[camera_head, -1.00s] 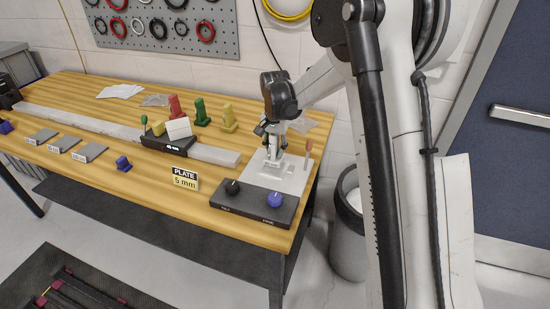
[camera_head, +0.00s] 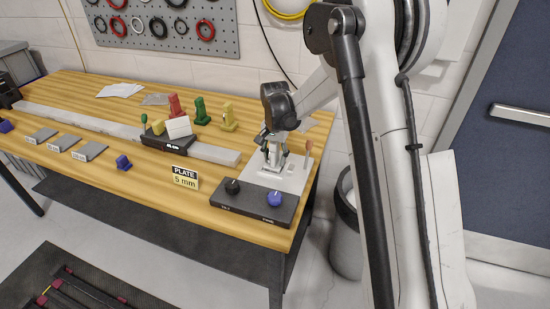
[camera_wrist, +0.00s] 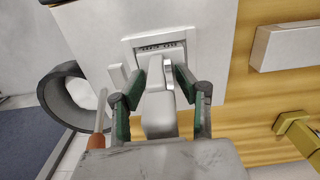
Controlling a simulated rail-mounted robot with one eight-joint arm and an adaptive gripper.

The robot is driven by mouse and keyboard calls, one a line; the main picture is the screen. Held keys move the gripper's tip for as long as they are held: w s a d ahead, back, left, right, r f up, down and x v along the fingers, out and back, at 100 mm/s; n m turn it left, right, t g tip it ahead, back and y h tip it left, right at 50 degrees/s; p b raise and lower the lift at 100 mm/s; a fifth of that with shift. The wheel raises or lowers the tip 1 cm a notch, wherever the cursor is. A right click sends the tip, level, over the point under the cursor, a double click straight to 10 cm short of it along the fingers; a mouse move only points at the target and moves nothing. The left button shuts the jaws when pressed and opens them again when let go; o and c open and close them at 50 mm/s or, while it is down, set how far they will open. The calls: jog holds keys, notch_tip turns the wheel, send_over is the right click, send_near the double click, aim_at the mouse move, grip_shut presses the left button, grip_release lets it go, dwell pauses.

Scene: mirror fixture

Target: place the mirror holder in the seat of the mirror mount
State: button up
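The mirror mount (camera_head: 290,178) is a pale plate at the right end of the wooden bench. In the wrist view its seat (camera_wrist: 160,43) is a raised pale frame with a dark marked strip. The mirror holder (camera_wrist: 158,115) is a grey-white block between my green-padded fingers, its far end at the seat's near edge. My gripper (camera_wrist: 159,74) points down over the mount, its fingertips close against both sides of the holder and seemingly shut on it. It also shows in the head view (camera_head: 274,147). The holder's underside is hidden, so I cannot tell whether it is fully seated.
A control box (camera_head: 253,202) with a black and a blue knob stands in front of the mount. A tool with an orange handle (camera_wrist: 96,140) stands beside it. A long grey rail (camera_head: 100,124) and coloured pieces lie left. A bin (camera_head: 346,240) stands right.

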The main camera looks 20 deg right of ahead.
jog(key=shift+r, duration=0.1)
notch_tip(320, 180, up, 12)
jog(key=shift+f, duration=0.1)
jog(key=shift+s+r, duration=0.15)
jog(key=shift+r, duration=0.2)
jog(key=s+r+n+t, duration=0.2)
jog(key=s+r, duration=0.3)
jog(key=s, duration=0.3)
jog(key=s+r+n+t, duration=0.1)
jog(key=s+r, duration=0.5)
jog(key=s, duration=0.3)
jog(key=s+f+n+t, duration=0.1)
jog(key=s+n+t, duration=0.1)
jog(key=s, duration=0.6)
jog(key=s+f+n+t, duration=0.2)
jog(key=s, duration=0.7)
jog(key=shift+s+f, duration=0.25)
jog(key=shift+s, duration=0.05)
